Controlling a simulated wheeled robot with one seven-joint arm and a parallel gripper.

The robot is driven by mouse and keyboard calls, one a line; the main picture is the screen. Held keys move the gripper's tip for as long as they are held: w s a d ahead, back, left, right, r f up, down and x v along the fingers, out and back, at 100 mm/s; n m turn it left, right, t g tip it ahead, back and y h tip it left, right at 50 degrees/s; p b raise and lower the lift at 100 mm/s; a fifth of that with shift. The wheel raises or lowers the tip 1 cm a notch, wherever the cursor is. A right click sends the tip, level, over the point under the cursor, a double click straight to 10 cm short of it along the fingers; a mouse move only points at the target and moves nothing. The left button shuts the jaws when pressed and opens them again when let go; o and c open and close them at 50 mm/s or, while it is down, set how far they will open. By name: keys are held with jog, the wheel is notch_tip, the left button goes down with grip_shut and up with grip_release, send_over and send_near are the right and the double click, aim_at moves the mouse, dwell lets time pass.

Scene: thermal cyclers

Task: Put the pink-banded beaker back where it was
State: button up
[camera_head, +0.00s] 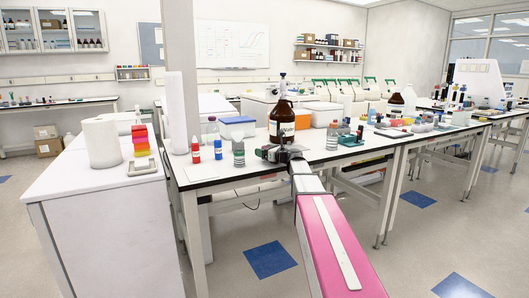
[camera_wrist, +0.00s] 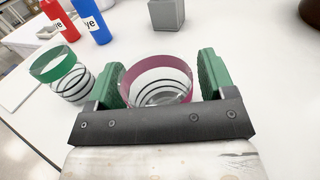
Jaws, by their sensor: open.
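The pink-banded beaker (camera_wrist: 157,88), clear with dark rings, sits between the two green fingers of my gripper (camera_wrist: 161,78) in the wrist view. The fingers are open, one on each side of it. It looks upright over the white bench top; its base is partly hidden by the gripper body. In the head view my gripper (camera_head: 283,153) is low at the bench's front edge, before the brown bottle, and I cannot make out the beaker there. A green-banded beaker (camera_wrist: 66,76) stands to the left in the wrist view; it also shows in the head view (camera_head: 238,158).
A red bottle (camera_head: 195,151) and a blue bottle (camera_head: 218,150) stand left of the green-banded beaker. The large brown bottle (camera_head: 282,124) stands close behind my gripper. A grey block (camera_wrist: 167,14) lies beyond the beaker. Bare bench (camera_wrist: 235,65) lies right of the fingers.

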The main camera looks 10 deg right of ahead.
jog(key=shift+r, duration=0.15)
jog(key=v, duration=1.2)
jog(key=shift+d, duration=0.1)
